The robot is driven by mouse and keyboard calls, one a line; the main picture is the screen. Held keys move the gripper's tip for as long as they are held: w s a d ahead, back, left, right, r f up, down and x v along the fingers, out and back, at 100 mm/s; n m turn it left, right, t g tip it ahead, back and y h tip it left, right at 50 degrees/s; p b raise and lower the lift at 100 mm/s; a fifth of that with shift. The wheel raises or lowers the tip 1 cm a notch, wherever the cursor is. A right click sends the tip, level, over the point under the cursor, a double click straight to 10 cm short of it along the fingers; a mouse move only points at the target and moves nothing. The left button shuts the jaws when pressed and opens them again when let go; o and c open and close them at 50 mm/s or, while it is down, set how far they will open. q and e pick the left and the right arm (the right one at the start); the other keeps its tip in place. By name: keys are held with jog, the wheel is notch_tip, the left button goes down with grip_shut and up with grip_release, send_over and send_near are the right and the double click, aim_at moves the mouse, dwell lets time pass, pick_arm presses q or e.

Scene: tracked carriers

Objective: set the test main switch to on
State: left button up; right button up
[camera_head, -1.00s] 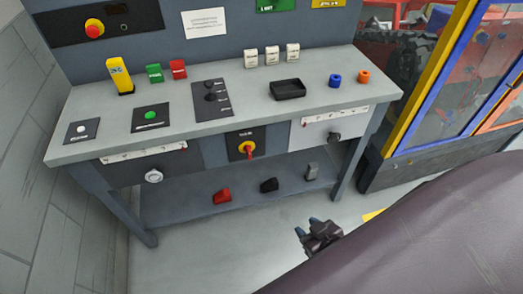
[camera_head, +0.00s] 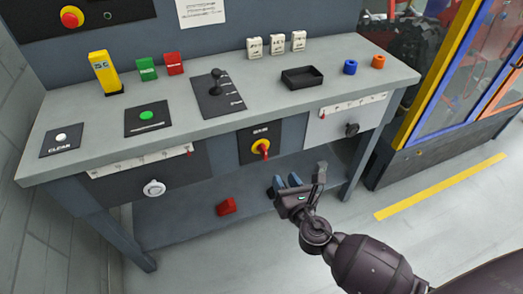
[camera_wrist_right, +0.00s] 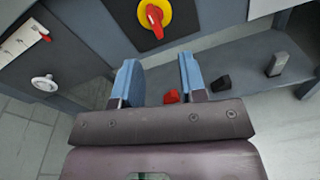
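The main switch (camera_head: 262,149) is a red handle on a yellow round disc, set in a black plate on the front of the bench. It also shows at the top of the right wrist view (camera_wrist_right: 154,15), with the handle roughly upright in that picture. My right gripper (camera_head: 298,182) is in front of the bench, below and to the right of the switch, apart from it. In the right wrist view its two blue fingers (camera_wrist_right: 158,78) stand wide apart with nothing between them at the tips. My left gripper is in neither view.
The bench top (camera_head: 190,112) carries a lever panel (camera_head: 217,95), a black tray (camera_head: 302,78) and colored blocks. A round knob (camera_head: 154,188) and a dark knob (camera_head: 352,129) flank the switch. A lower shelf holds a red block (camera_head: 226,206). A fenced cell stands right.

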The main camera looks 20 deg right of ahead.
aim_at(266, 152)
jog(key=w+n, duration=0.1)
jog(key=w, duration=0.2)
jog(key=w+n+b, duration=0.1)
jog(key=w, duration=0.3)
jog(key=w+a, duration=0.1)
jog(key=w, duration=0.3)
jog(key=shift+w+r+n+t+y+b, duration=0.1)
jog(key=shift+r+n+t+y+b, duration=0.1)
jog(key=shift+n+t+y+b, duration=0.15)
jog(key=shift+w+a, duration=0.1)
jog(key=shift+w, duration=0.5)
jog(key=shift+r, duration=0.1)
grip_shut()
